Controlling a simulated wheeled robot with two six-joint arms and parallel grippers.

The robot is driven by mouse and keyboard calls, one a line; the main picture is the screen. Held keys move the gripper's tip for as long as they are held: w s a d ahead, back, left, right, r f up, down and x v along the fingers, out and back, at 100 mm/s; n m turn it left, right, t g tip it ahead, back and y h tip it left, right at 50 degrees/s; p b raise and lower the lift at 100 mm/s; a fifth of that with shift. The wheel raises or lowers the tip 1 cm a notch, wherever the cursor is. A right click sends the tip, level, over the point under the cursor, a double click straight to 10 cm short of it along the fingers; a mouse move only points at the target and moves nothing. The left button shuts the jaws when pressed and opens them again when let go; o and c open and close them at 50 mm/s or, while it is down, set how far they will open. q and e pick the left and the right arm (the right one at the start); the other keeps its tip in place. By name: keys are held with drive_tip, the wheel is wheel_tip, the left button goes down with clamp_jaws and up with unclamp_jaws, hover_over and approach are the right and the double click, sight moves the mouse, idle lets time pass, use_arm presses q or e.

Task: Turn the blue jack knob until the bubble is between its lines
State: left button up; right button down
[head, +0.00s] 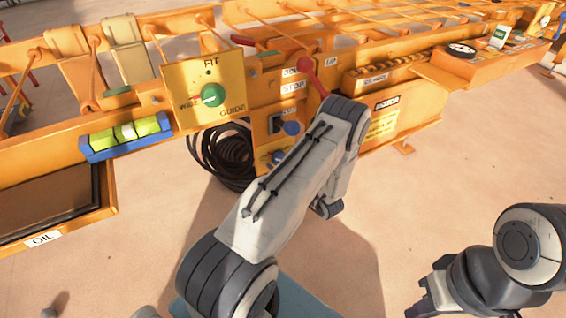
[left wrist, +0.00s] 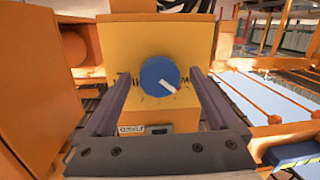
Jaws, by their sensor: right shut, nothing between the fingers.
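The blue knob (left wrist: 158,76) with a white pointer is on a yellow panel in the left wrist view. Its pointer aims to the lower right. My left gripper (left wrist: 160,80) is open, with one finger on each side of the knob in the picture and gaps on both sides. I cannot tell how far the fingertips are from the panel. In the head view my left arm hides most of this gripper, and a bit of blue (head: 278,157) shows beside the arm.
A red-ended lever (head: 304,63) stands above a STOP label. A yellow guide plate (head: 211,95) carries a green knob (head: 213,95). A black hose coil (head: 226,157) hangs behind my arm. The floor in front is open.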

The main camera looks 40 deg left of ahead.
use_arm(q)
drive_tip(key=p+v, duration=0.3)
drive_tip(key=v, duration=0.7)
drive_tip(key=shift+d+p, duration=0.25)
drive_tip(key=shift+p, duration=0.05)
